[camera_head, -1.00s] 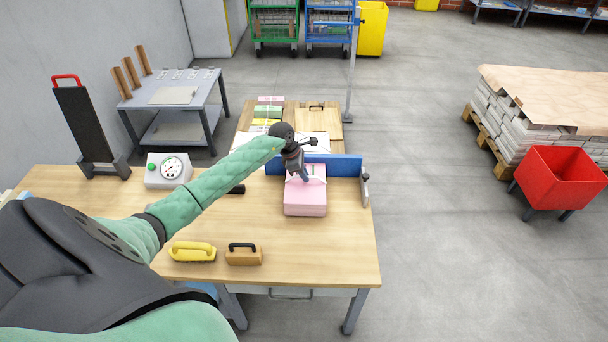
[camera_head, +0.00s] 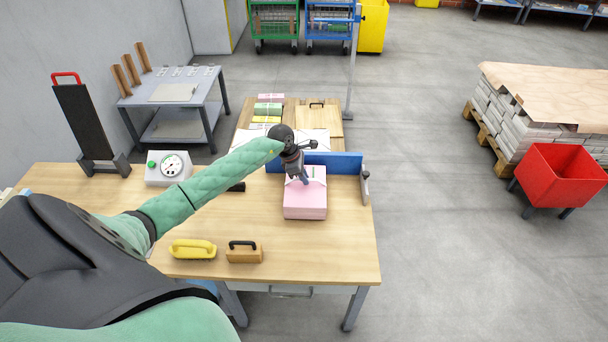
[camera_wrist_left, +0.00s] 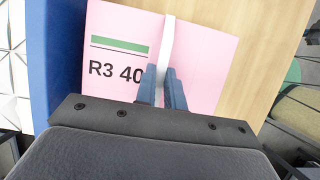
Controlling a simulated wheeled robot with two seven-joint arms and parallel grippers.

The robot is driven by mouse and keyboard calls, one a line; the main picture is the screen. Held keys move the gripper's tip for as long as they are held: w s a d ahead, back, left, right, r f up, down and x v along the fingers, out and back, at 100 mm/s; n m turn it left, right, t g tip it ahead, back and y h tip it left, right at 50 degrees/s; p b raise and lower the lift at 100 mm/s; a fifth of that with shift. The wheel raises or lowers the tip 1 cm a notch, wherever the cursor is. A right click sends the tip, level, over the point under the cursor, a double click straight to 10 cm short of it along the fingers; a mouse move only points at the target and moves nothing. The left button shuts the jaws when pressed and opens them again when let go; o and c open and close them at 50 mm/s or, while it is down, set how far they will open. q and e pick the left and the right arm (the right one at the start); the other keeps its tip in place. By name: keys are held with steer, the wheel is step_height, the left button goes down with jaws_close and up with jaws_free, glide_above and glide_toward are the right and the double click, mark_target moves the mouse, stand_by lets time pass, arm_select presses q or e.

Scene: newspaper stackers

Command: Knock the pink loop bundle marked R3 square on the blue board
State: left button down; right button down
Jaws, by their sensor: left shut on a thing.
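The pink bundle (camera_head: 305,207) lies on the wooden table in front of the upright blue board (camera_head: 340,163). In the left wrist view the bundle (camera_wrist_left: 205,60) shows the print "R3 40", a green bar and a white band (camera_wrist_left: 167,45). The blue board (camera_wrist_left: 55,60) runs along its left side there; I cannot tell if they touch. My left gripper (camera_head: 304,181) is above the bundle's top, and its two blue fingers (camera_wrist_left: 163,88) are shut on the white band. My right gripper is not in view.
A dial gauge box (camera_head: 168,168) stands at the left. A metal post piece (camera_head: 365,188) stands at the board's right end. The table's right front is clear.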

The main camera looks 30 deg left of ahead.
arm_select(q)
steer(key=shift+s+d+r, duration=0.1)
steer(key=shift+s+d, duration=0.15)
steer(key=shift+s, duration=0.15)
steer(key=shift+r, duration=0.1)
steer(key=shift+r+p, duration=0.6)
steer(key=shift+r, duration=2.35)
